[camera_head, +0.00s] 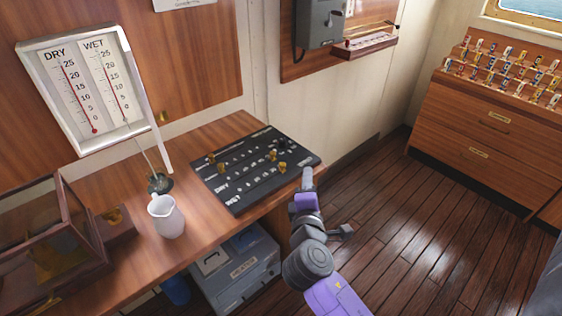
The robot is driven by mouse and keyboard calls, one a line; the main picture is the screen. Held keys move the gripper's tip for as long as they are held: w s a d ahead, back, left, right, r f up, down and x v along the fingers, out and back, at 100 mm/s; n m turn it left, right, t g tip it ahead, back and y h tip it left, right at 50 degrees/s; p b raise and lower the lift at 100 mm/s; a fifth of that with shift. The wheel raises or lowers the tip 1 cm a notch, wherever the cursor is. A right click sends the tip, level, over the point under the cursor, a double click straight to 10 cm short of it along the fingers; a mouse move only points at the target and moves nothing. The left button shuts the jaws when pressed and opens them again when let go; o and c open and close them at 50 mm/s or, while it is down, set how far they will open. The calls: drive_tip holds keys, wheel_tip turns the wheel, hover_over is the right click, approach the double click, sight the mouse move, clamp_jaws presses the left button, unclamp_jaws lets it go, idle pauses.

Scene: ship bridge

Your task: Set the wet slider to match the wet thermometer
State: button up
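The white thermometer board (40,62) hangs tilted on the wooden wall at the left, with its glass door swung open. Its right scale is the wet thermometer (108,78), its left the dry thermometer (78,92). Both have thin red columns; the wet column's exact top is too small to read. A black slider panel (236,200) lies on the wooden counter, with several brass knobs, one at its right end (282,167). I cannot tell which knob is the wet slider. My gripper (307,176) is beside the panel's right end, apparently clear of the knobs. Its fingers are not clearly resolved.
A glass-sided wooden case (45,240) is at far left. Grey boxes (240,272) sit below the counter. Wooden floor (400,220) is open to the right.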

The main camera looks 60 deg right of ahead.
sight(283, 167)
drive_tip(key=w+f+n+t+y, duration=0.1)
drive_tip(key=n+t, duration=0.1)
drive_tip(key=n, duration=0.4)
drive_tip(key=w+f+n+t+y+p, duration=0.1)
drive_tip(key=w+n+t, duration=0.1)
drive_tip(key=n, duration=0.4)
drive_tip(key=w+n+t+y, duration=0.1)
drive_tip(key=n+t, duration=0.1)
drive_tip(key=n, duration=0.4)
drive_tip(key=shift+w+d+f+n, duration=0.15)
drive_tip(key=shift+w+f+n, duration=0.1)
drive_tip(key=shift+f+n, duration=0.15)
drive_tip(key=shift+w+d+r+n+t+p, duration=0.1)
drive_tip(key=shift+w+r+n+t+p, duration=0.25)
drive_tip(key=shift+w+n, duration=0.4)
drive_tip(key=x, duration=0.6)
drive_tip(key=shift+w+d+f+p, duration=0.15)
drive_tip(key=shift+w+p, duration=0.1)
drive_tip(key=shift+p, duration=0.15)
drive_tip(key=shift+c, duration=0.2)
clamp_jaws()
